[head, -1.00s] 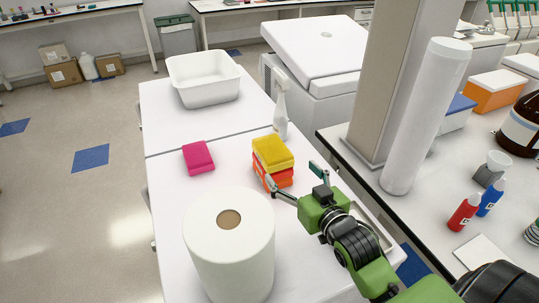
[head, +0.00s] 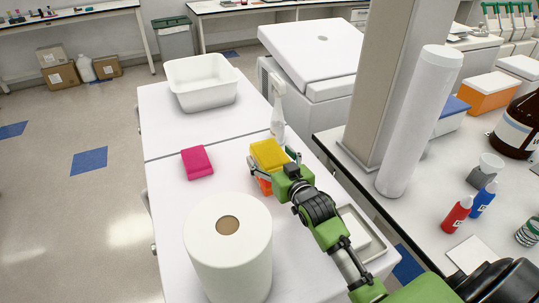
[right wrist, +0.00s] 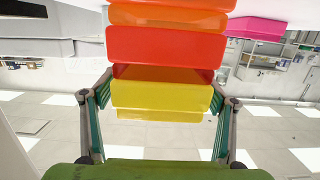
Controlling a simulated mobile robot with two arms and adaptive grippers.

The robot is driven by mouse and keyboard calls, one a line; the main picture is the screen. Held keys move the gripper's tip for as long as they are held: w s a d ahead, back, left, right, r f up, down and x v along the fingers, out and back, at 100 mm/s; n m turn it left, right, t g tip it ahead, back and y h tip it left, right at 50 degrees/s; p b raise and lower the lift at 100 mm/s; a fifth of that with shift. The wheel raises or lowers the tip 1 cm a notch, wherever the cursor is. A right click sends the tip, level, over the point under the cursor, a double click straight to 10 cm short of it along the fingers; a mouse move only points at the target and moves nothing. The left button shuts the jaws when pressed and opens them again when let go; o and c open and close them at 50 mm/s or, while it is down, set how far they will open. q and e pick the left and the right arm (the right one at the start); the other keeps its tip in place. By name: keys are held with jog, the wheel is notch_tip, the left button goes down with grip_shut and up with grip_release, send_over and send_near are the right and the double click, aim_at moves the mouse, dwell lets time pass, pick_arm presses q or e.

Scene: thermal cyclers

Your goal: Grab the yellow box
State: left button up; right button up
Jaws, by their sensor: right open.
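The yellow box (head: 268,152) lies on top of a stack of red and orange boxes on the white counter. My right gripper (head: 272,160) is open at the stack, with one finger to each side of the yellow box. In the right wrist view the yellow box (right wrist: 160,95) sits between the two spread fingers, with gaps at both sides. The red box (right wrist: 165,48) and orange boxes (right wrist: 168,18) show above it there, as that view is upside down. The gripper hides much of the lower stack in the head view. My left gripper is not in view.
A pink box (head: 197,162) lies left of the stack. A spray bottle (head: 278,115) stands just behind it. A large paper roll (head: 228,260) stands in front, a white tub (head: 202,85) at the back. A pillar (head: 385,85) rises to the right.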

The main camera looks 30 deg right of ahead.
jog(key=shift+w, duration=0.45)
jog(key=c, duration=1.2)
